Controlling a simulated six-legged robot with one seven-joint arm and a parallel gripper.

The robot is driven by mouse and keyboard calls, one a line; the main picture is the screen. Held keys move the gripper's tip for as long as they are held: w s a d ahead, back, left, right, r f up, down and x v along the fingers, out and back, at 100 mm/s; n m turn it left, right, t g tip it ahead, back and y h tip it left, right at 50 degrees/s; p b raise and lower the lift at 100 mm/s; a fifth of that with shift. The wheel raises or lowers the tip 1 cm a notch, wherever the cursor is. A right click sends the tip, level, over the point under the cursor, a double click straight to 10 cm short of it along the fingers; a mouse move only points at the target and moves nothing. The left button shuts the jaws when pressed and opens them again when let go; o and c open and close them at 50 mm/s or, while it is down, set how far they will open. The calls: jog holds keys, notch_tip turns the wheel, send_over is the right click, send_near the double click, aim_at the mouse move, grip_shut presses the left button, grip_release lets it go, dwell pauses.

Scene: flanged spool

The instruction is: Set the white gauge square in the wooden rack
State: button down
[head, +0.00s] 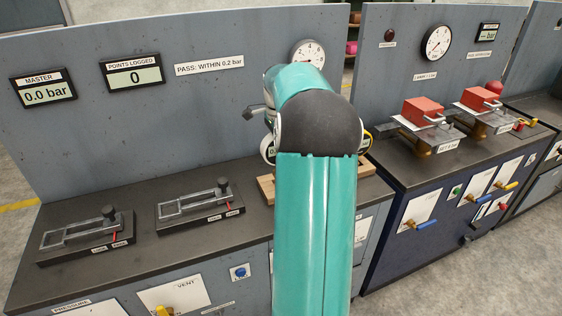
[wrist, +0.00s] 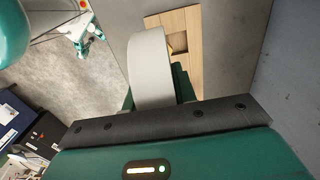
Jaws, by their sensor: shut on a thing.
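In the wrist view, my gripper (wrist: 156,98) is shut on the white gauge (wrist: 150,62), with a green finger on each side of it. The gauge shows as a pale curved band, and its dial face is not visible. The wooden rack (wrist: 189,24) lies beyond it, with a square recess on the right of the gauge. The gauge overlaps part of the rack in this view, and I cannot tell whether they touch.
Two slotted lever fixtures (head: 86,236) (head: 200,207) stand on the dark bench left of my arm. A grey upright panel (head: 180,110) backs the bench, with a round dial (head: 307,54) on it. To the right is a bench with red blocks (head: 424,109) on plates.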

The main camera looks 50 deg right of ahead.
jog(key=w+d+f, duration=0.2)
jog(key=d+f, duration=0.1)
jog(key=f, duration=0.5)
jog(key=shift+d, duration=0.3)
jog(key=shift+f, duration=0.15)
jog(key=c, duration=1.1)
grip_release()
